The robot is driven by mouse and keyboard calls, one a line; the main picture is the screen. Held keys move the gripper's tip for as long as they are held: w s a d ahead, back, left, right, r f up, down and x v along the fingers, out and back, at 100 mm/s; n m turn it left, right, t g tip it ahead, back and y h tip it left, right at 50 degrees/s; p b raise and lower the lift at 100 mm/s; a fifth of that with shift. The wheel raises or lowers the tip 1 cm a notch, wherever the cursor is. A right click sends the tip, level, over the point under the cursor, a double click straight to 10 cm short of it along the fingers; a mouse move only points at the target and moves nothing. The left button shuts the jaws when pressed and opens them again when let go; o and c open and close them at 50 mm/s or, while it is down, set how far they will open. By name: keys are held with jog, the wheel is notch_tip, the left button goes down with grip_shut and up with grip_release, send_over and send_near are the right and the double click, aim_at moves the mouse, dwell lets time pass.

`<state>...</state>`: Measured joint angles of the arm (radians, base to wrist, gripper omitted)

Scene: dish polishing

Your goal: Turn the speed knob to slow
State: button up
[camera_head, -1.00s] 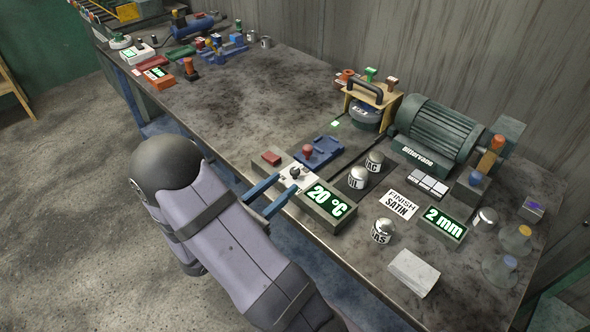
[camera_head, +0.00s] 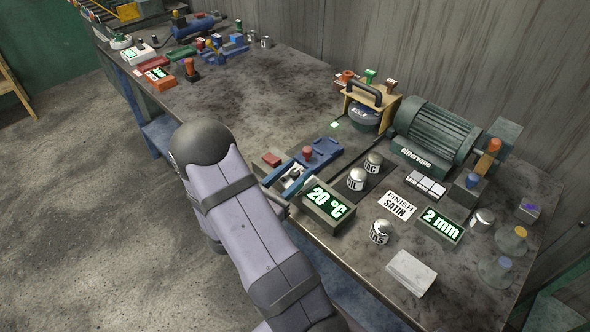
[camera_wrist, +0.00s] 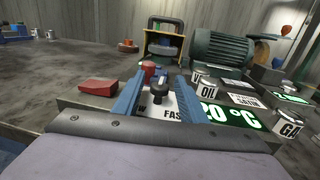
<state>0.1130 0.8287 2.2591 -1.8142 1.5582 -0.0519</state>
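The speed knob (camera_wrist: 159,93) is a dark knob with a pale mark, standing on a white plate (camera_wrist: 171,107) at the left end of the box with the green 20 °C display (camera_head: 327,201). In the wrist view the plate shows part of the word FAST to the right and a W to the left. My gripper (camera_wrist: 160,86) has its two blue fingers apart, one on each side of the knob. Gaps show between knob and fingers there. In the head view my gripper (camera_head: 291,178) lies over the plate and partly hides the knob.
A red block (camera_head: 271,159) lies left of the plate. A blue fixture with a red knob (camera_head: 307,153) stands just behind. Metal tins marked OIL (camera_head: 356,180) and others stand to the right. A green motor (camera_head: 436,130) is at the back. The table's left middle is clear.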

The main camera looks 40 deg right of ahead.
jog(key=shift+d, duration=0.2)
grip_shut()
jog(key=shift+n+t, duration=0.3)
jog(key=shift+t, duration=0.1)
jog(key=n+t+y, duration=0.1)
jog(key=n+t, duration=0.2)
jog(key=t, duration=0.1)
jog(key=shift+s+b, duration=0.15)
jog(key=shift+b, duration=0.15)
jog(key=shift+r+n+t+y+p, duration=0.1)
jog(key=shift+n+t+y+p, duration=0.7)
jog(key=shift+t, duration=0.4)
jog(key=shift+t+y+p, duration=0.3)
jog(key=shift+t+p, duration=0.1)
jog(key=shift+p, duration=0.1)
jog(key=shift+n, duration=0.4)
